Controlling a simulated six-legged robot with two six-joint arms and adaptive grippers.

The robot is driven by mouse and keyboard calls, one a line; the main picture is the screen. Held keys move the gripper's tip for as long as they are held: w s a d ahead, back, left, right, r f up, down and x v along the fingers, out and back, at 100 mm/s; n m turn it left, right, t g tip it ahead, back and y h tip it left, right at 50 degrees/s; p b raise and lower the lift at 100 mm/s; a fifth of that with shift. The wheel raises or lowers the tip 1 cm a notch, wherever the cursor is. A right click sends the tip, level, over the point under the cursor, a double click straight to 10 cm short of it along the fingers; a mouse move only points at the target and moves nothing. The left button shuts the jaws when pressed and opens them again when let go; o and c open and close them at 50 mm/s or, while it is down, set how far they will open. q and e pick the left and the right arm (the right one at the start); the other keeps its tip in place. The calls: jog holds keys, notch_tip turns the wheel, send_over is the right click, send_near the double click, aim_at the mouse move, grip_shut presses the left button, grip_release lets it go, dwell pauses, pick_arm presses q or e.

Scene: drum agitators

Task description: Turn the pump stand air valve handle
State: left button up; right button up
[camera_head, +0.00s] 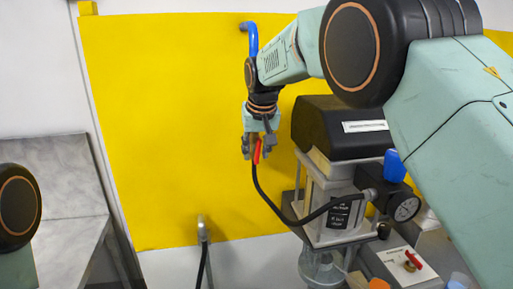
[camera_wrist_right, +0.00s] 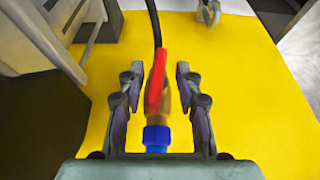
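The air valve has a red handle (camera_wrist_right: 157,77) lying along a brass body, with a blue collar (camera_wrist_right: 156,138) at the near end and a black hose at the far end. In the head view the red handle (camera_head: 257,151) shows between the fingers of my right gripper (camera_head: 253,148). In the right wrist view my right gripper (camera_wrist_right: 159,88) is open, with one finger on each side of the valve and a gap visible to each. My left gripper is out of view; only a part of my left arm shows at the left edge.
A yellow wall panel (camera_head: 160,130) stands behind the valve. A black hose (camera_head: 270,205) runs down to the pump stand (camera_head: 335,190), with its black-topped unit (camera_head: 335,128) and pressure gauge (camera_head: 405,208), right of the gripper. A grey metal bench (camera_head: 65,245) is at left.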

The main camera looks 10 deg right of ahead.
jog(key=shift+s+r, duration=0.15)
jog(key=shift+s, duration=0.1)
jog(key=shift+d, duration=0.1)
jog(key=shift+c, duration=0.4)
jog(key=shift+w+d, duration=0.1)
jog(key=shift+d, duration=0.1)
jog(key=c, duration=0.3)
jog(key=shift+w+f, duration=0.15)
jog(key=shift+f, duration=0.05)
jog(key=shift+c, duration=0.8)
jog(key=shift+a, duration=0.25)
grip_shut()
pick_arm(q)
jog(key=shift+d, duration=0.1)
pick_arm(e)
jog(key=shift+d, duration=0.1)
